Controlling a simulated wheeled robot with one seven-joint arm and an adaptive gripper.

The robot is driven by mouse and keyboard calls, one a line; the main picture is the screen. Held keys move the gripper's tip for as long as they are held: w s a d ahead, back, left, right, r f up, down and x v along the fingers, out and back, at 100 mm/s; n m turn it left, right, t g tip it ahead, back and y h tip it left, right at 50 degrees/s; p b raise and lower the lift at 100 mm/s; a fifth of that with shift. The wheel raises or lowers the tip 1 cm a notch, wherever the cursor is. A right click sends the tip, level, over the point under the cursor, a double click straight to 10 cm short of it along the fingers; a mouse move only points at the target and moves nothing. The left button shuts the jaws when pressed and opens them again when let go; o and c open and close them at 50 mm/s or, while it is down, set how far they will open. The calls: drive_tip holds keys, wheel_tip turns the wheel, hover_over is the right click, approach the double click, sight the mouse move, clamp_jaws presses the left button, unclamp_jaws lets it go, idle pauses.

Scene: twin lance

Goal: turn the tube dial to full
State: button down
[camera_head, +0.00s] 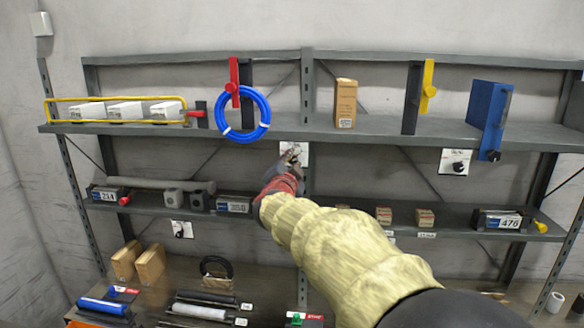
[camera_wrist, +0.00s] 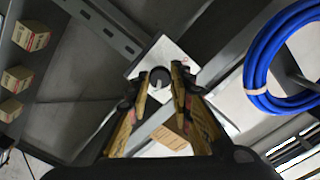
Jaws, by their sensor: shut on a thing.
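A small dark round dial (camera_wrist: 159,76) with a pale pointer mark sits on a white square plate (camera_wrist: 165,52). In the head view the plate (camera_head: 302,149) hangs below the upper shelf near the middle upright. My gripper (camera_wrist: 161,84) reaches up to the dial, one finger on each side, and is shut on it. In the head view my gripper (camera_head: 288,162) covers most of this dial. Two similar dials show on white plates: one at right (camera_head: 458,167) and one low at left (camera_head: 180,232). I cannot read any plate's label.
A cardboard box (camera_head: 345,103) stands above. Small boxes (camera_head: 384,215) and a grey tube (camera_head: 161,184) lie on the lower shelf. Free wall shows between the shelves.

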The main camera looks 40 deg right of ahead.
idle(0.5)
drive_tip(key=c, duration=1.6)
unclamp_jaws()
drive_tip(key=v, duration=1.2)
drive_tip(key=shift+w, duration=0.1)
